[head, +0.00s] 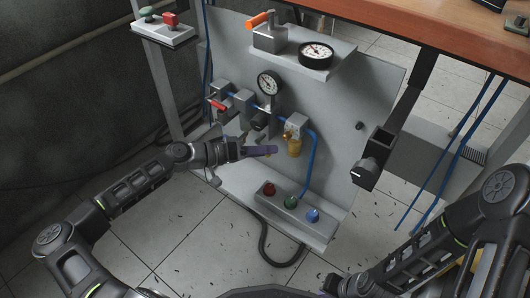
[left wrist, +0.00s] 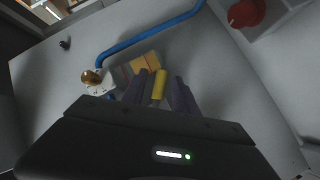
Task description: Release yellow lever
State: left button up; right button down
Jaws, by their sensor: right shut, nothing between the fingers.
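The yellow lever (left wrist: 159,84) shows in the left wrist view between the two purple fingers of my left gripper (left wrist: 160,92). A narrow gap shows on either side of it, so the fingers look open around it. In the head view my left gripper (head: 262,151) reaches the panel from the left, just left of a brass-coloured valve part (head: 294,145). The lever is not clear in the head view. My right gripper (head: 334,287) is low at the bottom edge, partly cut off, shut and empty, away from the panel.
The grey panel (head: 340,100) carries gauges (head: 268,84), a red lever (head: 218,105) and blue tubing (head: 310,155). A button box (head: 290,203) sits on the lower shelf. A black box (head: 375,157) juts out at right. A wooden tabletop (head: 440,35) overhangs the upper right.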

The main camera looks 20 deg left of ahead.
pick_arm(q)
grip_shut()
dwell(0.4)
